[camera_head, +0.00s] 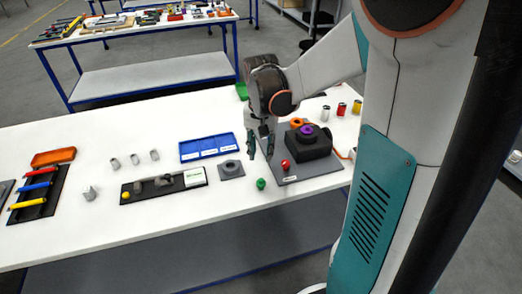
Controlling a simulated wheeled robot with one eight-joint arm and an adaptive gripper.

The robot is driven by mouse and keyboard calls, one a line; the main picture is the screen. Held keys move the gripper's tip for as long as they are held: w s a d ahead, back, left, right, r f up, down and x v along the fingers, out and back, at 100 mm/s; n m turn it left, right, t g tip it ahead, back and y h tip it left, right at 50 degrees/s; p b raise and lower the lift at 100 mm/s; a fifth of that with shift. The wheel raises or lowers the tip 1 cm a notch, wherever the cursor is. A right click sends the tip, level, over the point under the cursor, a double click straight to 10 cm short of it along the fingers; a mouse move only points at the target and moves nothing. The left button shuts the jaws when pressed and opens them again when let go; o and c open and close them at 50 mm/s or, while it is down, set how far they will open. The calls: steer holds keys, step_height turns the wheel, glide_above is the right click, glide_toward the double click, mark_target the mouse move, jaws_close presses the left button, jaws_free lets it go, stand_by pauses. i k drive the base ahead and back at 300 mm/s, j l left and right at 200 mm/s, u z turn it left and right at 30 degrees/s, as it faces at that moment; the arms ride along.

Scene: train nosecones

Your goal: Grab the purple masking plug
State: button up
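The purple masking plug (307,130) is a small purple ring-shaped piece on top of a black block (311,148). The block stands on a grey plate (330,172) at the right part of the white table. My gripper (261,154) points down just left of the block, its two dark fingers spread apart with nothing visible between them. It is apart from the purple plug. An orange piece (296,122) sits beside the plug, behind it. My arm covers part of the table to the right.
A red knob (285,164) stands on the plate's front, and a green piece (261,184) lies before it. A blue tray (207,147), a grey fixture (231,168) and a black tool tray (163,186) lie to the left. The front left table is mostly clear.

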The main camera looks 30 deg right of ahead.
mark_target(307, 129)
steer(key=i+z, duration=0.25)
steer(key=z, duration=0.15)
steer(key=i+j+z, duration=0.2)
steer(key=z, duration=0.2)
steer(key=i+j+z, duration=0.25)
steer(key=z, duration=0.15)
